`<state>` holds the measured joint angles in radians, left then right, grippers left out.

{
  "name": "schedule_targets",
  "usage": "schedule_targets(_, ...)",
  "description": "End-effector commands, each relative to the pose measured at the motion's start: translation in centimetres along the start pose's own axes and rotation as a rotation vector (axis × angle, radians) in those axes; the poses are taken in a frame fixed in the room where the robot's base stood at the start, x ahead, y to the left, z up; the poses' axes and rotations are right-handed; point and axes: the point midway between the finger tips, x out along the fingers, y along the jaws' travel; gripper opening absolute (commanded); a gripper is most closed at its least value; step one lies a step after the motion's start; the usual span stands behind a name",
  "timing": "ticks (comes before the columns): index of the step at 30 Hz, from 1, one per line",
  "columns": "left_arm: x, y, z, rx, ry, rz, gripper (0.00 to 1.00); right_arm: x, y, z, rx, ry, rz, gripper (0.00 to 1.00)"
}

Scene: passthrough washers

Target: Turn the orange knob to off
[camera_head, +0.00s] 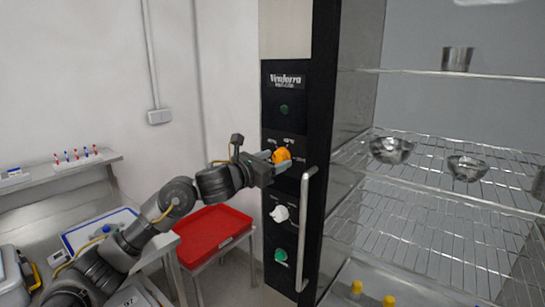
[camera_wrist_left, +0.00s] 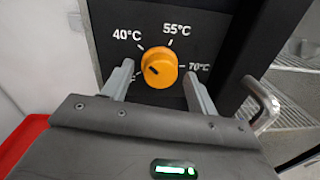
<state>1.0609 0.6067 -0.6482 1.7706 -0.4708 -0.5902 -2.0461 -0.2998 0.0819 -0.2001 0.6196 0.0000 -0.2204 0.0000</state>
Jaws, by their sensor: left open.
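The orange knob (camera_head: 281,155) sits on the black control panel (camera_head: 284,120) of the washer. In the left wrist view the orange knob (camera_wrist_left: 159,67) has a dark pointer mark toward its lower left. Labels 40°C, 55°C and 70°C stand around it; another label at lower left is mostly hidden by a finger. My left gripper (camera_head: 267,160) is at the panel in front of the knob. In the left wrist view its fingers (camera_wrist_left: 158,82) are open, one on each side of the knob, with gaps visible. My right gripper is not in view.
Below the knob are a white knob (camera_head: 280,213) and a green button (camera_head: 281,255). A vertical metal handle (camera_head: 304,230) stands just right of them. Wire shelves with metal bowls (camera_head: 391,150) are at the right. A red tray (camera_head: 212,232) is below my left arm.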

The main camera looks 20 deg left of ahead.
Motion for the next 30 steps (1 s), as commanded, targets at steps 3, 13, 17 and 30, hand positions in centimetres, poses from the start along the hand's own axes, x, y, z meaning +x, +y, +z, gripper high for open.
schedule_targets(3,0.17,0.01,-0.04,0.000,0.000,0.000,0.59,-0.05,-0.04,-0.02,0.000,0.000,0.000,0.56)
schedule_targets(13,0.12,0.04,-0.03,0.000,0.000,0.001,0.38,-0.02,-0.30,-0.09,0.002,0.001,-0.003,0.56)
schedule_targets(17,0.11,0.05,-0.02,-0.001,0.000,0.001,0.21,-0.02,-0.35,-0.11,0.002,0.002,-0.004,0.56)
schedule_targets(30,0.09,0.06,-0.17,-0.084,-0.008,0.003,0.14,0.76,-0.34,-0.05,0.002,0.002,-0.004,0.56)
